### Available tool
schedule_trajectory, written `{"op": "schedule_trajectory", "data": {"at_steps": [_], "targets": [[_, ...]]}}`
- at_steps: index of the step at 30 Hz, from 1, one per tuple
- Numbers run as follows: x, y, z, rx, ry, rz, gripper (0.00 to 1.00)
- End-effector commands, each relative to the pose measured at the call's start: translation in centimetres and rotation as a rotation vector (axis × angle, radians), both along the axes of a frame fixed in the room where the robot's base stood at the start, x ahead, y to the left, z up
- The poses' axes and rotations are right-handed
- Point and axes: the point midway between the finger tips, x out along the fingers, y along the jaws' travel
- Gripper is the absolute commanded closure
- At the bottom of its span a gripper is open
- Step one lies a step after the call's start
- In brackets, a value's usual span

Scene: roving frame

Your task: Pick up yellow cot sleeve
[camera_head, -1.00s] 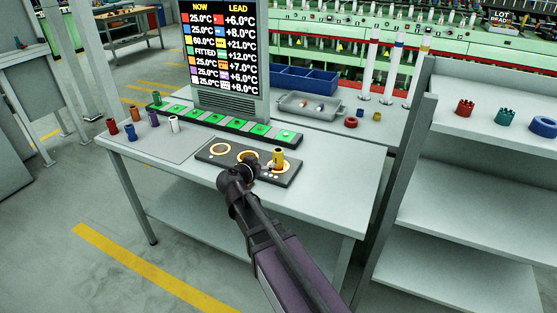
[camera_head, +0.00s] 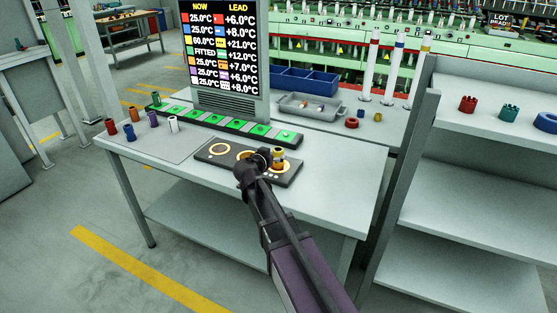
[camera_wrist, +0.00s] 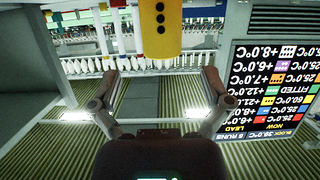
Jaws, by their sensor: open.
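The yellow cot sleeve (camera_head: 279,154) stands upright at the right end of a dark plate with glowing rings (camera_head: 215,150) on the table. In the wrist view the yellow sleeve (camera_wrist: 160,28), with black dots down its side, shows at the top middle. My gripper (camera_head: 265,157) is just left of the sleeve in the head view and hides part of the plate. In the wrist view its fingers (camera_wrist: 160,78) are spread wide and empty. The sleeve lies beyond the fingertips, lined up with the gap between them.
A temperature screen (camera_head: 220,50) stands behind a strip of green-lit pads (camera_head: 203,121). Red, blue, purple, white and green sleeves stand at the table's left (camera_head: 129,131). A grey tray (camera_head: 310,106) and blue bins (camera_head: 305,80) are behind. A shelf (camera_head: 480,130) stands at right.

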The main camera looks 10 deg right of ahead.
Motion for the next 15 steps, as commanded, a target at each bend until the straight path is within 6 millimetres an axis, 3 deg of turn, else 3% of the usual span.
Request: {"op": "schedule_trajectory", "data": {"at_steps": [10, 15], "targets": [[0.1, -0.1, -0.1, 0.0, 0.0, 0.0, 0.01], [1.2, -0.6, -0.7, 0.0, 0.0, -0.001, 0.01]]}}
